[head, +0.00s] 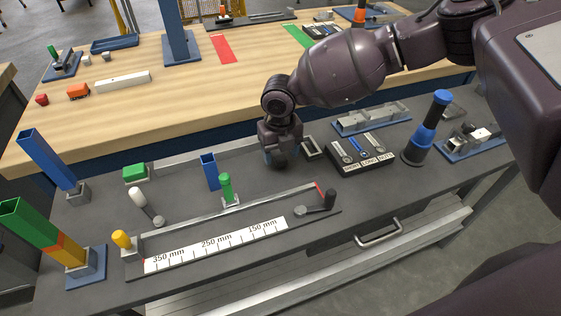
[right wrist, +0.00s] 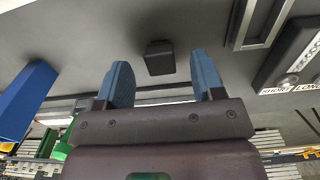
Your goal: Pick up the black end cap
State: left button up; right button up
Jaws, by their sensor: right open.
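The black end cap (right wrist: 159,57), a small dark block, lies on the dark grey bench top in the right wrist view. It shows in the gap between the two blue fingertips of my right gripper (right wrist: 161,72), a little beyond them, with space on both sides. My right gripper is open and empty. In the head view the right gripper (head: 279,157) points down close over the grey bench (head: 330,235), and the cap is hidden there. My left gripper is not in view.
A blue tube (head: 209,170) and green peg (head: 227,190) stand left of my right gripper. A small metal frame (head: 308,150) and black labelled box (head: 362,152) stand right. A ruler rail (head: 215,245) lies in front. A wooden table (head: 150,105) is behind.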

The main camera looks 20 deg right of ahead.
jog(key=shift+f, duration=1.2)
jog(key=shift+c, duration=0.4)
jog(key=c, duration=0.9)
jog(key=shift+r, duration=0.1)
